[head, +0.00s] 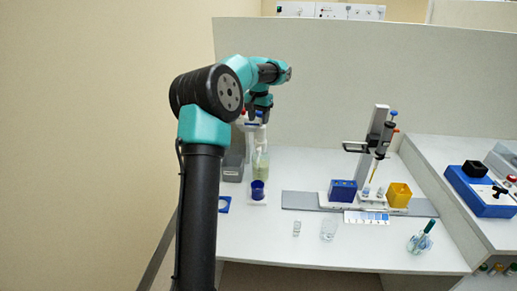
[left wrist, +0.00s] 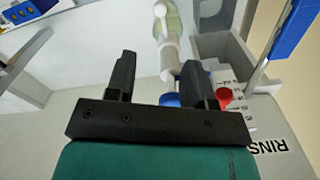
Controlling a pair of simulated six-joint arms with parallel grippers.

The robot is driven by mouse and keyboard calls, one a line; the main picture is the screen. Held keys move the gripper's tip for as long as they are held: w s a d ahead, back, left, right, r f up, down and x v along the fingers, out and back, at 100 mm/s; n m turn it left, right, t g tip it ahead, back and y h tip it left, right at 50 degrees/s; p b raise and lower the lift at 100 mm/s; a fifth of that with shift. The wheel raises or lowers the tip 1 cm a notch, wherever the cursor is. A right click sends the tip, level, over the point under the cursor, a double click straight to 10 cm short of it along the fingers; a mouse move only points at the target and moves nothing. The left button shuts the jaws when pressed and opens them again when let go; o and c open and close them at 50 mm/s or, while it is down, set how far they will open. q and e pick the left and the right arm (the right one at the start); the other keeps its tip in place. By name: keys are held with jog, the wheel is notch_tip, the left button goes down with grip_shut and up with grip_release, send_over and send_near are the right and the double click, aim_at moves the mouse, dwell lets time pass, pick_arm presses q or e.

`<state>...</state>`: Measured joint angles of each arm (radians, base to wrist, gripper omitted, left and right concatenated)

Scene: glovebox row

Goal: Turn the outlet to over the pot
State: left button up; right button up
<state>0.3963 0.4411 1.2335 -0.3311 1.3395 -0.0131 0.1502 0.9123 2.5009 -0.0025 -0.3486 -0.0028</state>
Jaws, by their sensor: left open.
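A bottle of pale yellow-green liquid (head: 261,162) stands on the bench at the left. Its white top with blue and red parts (head: 252,117) is partly hidden by my arm. The blue pot (head: 258,188) stands on a white base in front of the bottle. My left gripper (head: 260,112) is at the bottle's top. In the left wrist view my left gripper (left wrist: 158,80) is open. A white outlet piece (left wrist: 167,45) shows beyond and between its fingers, with a blue part and a red knob (left wrist: 224,97) close by. I cannot tell whether the fingers touch anything.
A grey bin (head: 233,168) stands left of the bottle and a blue square (head: 224,204) lies in front of it. A pipette stand (head: 377,135) with a blue box (head: 342,191) and yellow box (head: 398,194) is to the right. Small glassware (head: 328,229) stands at the front.

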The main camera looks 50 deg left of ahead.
aim_at(259, 149)
pick_arm(q)
notch_tip(259, 149, down, 14)
dwell(0.5)
jog(key=shift+c, duration=0.3)
grip_shut()
